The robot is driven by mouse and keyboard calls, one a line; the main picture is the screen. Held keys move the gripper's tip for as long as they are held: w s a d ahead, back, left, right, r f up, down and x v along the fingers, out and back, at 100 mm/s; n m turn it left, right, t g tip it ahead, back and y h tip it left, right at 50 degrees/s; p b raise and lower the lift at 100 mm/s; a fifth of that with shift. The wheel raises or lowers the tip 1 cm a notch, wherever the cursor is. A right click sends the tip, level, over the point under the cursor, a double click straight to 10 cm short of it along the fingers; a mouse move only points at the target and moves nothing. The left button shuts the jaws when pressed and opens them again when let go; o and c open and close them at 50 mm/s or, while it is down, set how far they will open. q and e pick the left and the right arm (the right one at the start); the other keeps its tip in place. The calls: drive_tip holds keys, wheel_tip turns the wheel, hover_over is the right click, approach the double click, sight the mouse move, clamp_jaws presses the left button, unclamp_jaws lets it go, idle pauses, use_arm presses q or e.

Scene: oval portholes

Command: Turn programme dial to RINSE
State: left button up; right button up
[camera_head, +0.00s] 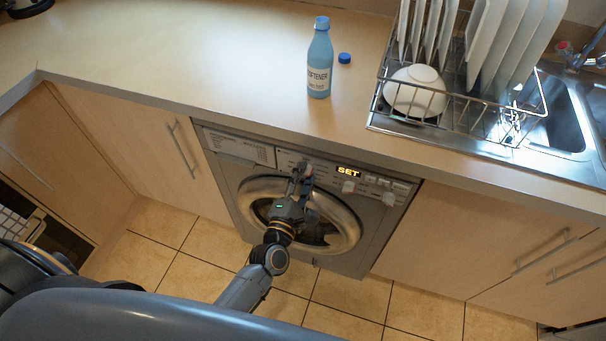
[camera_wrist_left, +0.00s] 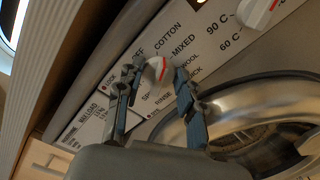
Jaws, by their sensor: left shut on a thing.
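The programme dial (camera_wrist_left: 158,67) is a small white knob with a red mark, in the wrist view. Printed around it are COTTON, MIXED, WOOL and partly hidden words including RINSE and SPIN. I cannot tell which word the red mark points to. My left gripper (camera_wrist_left: 156,73) has a finger on either side of the dial and is shut on it. In the head view the left gripper (camera_head: 302,170) reaches the washing machine (camera_head: 232,180) at its upper panel and mostly hides the dial. The lit display (camera_head: 349,171) reads SET. My right gripper is not in view.
Another white dial (camera_wrist_left: 258,10), with 90 C and 60 C beside it, is close by. The round door (camera_head: 345,222) lies just below the panel. Above, the worktop (camera_head: 190,60) holds a blue softener bottle (camera_head: 319,65), its cap (camera_head: 344,58) and a dish rack (camera_head: 455,100).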

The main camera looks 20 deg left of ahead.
use_arm(q)
drive_tip(key=m+p, duration=0.1)
drive_tip(key=m, duration=0.2)
drive_tip(key=shift+m, duration=0.4)
drive_tip(key=m+p, duration=0.1)
drive_tip(key=m, duration=0.2)
drive_tip(key=shift+m, duration=0.3)
drive_tip(key=m+p, duration=0.2)
drive_tip(key=m, duration=0.2)
drive_tip(key=shift+f+m, duration=0.1)
drive_tip(key=shift+m, duration=0.2)
drive_tip(key=m+p, duration=0.1)
drive_tip(key=m, duration=0.2)
drive_tip(key=shift+f+m, duration=0.1)
drive_tip(key=shift+m, duration=0.2)
drive_tip(key=m+p, duration=0.1)
drive_tip(key=m, duration=0.5)
drive_tip(key=shift+a, duration=0.2)
drive_tip(key=m, duration=0.6)
drive_tip(key=shift+a+f, duration=0.1)
drive_tip(key=shift+a, duration=0.05)
drive_tip(key=shift+m, duration=0.3)
